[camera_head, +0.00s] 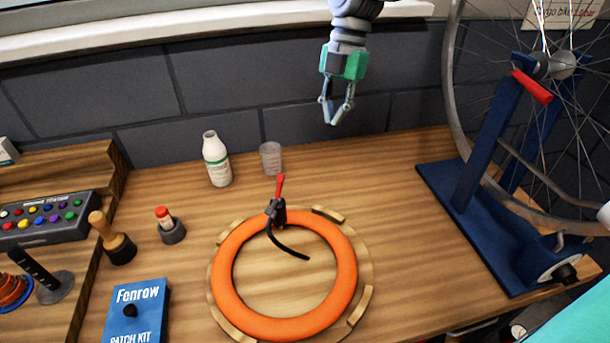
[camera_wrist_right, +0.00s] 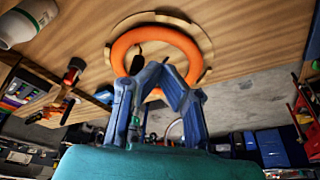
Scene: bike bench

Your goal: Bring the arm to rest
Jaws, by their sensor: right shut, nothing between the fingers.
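My right gripper (camera_head: 337,115) hangs in the upper middle of the head view, above the back of the bench and in front of the dark wall. Its fingers point down and hold nothing. In the right wrist view the gripper (camera_wrist_right: 161,66) shows its blue fingers with tips close together, in line with the orange ring. The gripper is clear of the bench top and touches nothing that I can see. My left gripper is in neither view.
An orange ring (camera_head: 225,262) with a black-and-red tool lies on a wooden holder. A white bottle (camera_head: 216,160) and clear cup (camera_head: 271,158) stand behind it. A blue wheel stand (camera_head: 480,240) with a wheel is at right. A blue patch kit (camera_head: 135,310) lies front left.

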